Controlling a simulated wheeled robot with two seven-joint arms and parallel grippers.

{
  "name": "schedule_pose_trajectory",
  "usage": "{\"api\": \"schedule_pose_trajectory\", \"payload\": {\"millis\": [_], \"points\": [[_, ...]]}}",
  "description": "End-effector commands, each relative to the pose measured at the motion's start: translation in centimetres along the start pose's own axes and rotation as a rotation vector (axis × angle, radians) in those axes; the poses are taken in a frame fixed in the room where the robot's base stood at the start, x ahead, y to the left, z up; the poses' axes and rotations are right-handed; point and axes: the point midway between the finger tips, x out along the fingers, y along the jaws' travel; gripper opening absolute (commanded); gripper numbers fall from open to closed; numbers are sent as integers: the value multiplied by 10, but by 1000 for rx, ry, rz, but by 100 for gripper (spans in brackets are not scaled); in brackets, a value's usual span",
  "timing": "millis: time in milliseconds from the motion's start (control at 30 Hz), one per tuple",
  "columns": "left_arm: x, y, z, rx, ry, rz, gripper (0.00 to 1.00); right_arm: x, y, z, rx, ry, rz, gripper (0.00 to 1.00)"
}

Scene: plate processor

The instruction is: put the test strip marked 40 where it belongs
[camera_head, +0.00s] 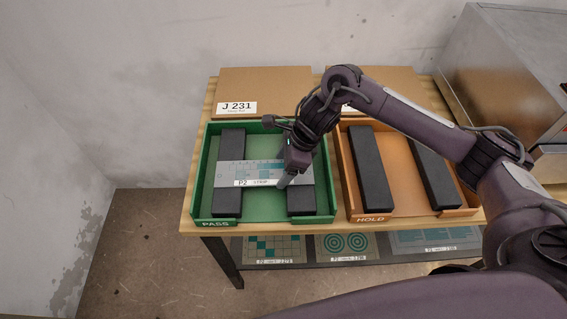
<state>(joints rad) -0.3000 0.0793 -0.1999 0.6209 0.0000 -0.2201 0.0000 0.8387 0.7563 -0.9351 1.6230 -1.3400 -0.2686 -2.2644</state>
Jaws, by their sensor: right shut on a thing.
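A grey test strip (232,173) with a teal printed pattern and a white label reading "P2 STRIP" lies across two dark bars in the green PASS tray (268,212). I cannot read a 40 on it from here. My right gripper (284,183) is shut on the strip near its right part, over the tray. The gripper and wrist hide part of the strip and of the right dark bar. It looks level and close to the bars; I cannot tell whether it rests fully on them. My left gripper is not in view.
An orange HOLD tray (404,214) with two dark bars (367,165) stands to the right, partly under my right arm. Behind the trays are cardboard boxes, one marked J 231 (260,85). A metal machine (500,65) stands at right. Printed plates (345,244) lie on the lower shelf.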

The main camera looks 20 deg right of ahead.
Motion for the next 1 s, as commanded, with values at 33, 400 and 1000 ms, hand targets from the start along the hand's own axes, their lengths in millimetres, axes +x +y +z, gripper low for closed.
{"api": "schedule_pose_trajectory", "payload": {"millis": [33,400,1000], "points": [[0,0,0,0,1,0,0,1,0,-1,0,2,0,50],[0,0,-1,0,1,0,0,1,0,-1,0,2,0,93],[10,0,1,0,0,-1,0,-62,-2,-1,-2,2,-7,93]]}}
